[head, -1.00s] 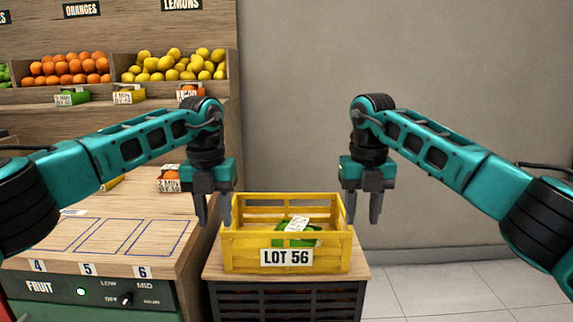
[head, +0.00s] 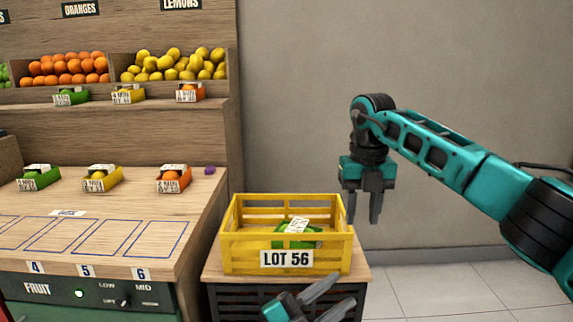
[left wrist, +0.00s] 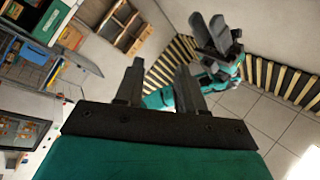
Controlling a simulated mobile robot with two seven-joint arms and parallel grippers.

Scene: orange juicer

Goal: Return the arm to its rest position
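My left gripper (head: 344,288) is at the bottom of the head view, in front of the yellow crate, with its fingers apart and pointing up to the right. Nothing is between its fingers in the left wrist view (left wrist: 158,75). My right gripper (head: 363,214) hangs fingers-down just right of the crate's upper right corner, open and empty. It also seems to show in the left wrist view (left wrist: 216,38), at the upper right. The rest of my left arm is out of the head view.
The yellow crate (head: 237,247), labelled LOT 56, stands on a wooden-topped stand (head: 358,272) and holds a green punnet (head: 290,243). Left is a wooden counter (head: 205,195) with green (head: 38,179), yellow (head: 102,180) and orange punnets (head: 173,181). Floor at right is clear.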

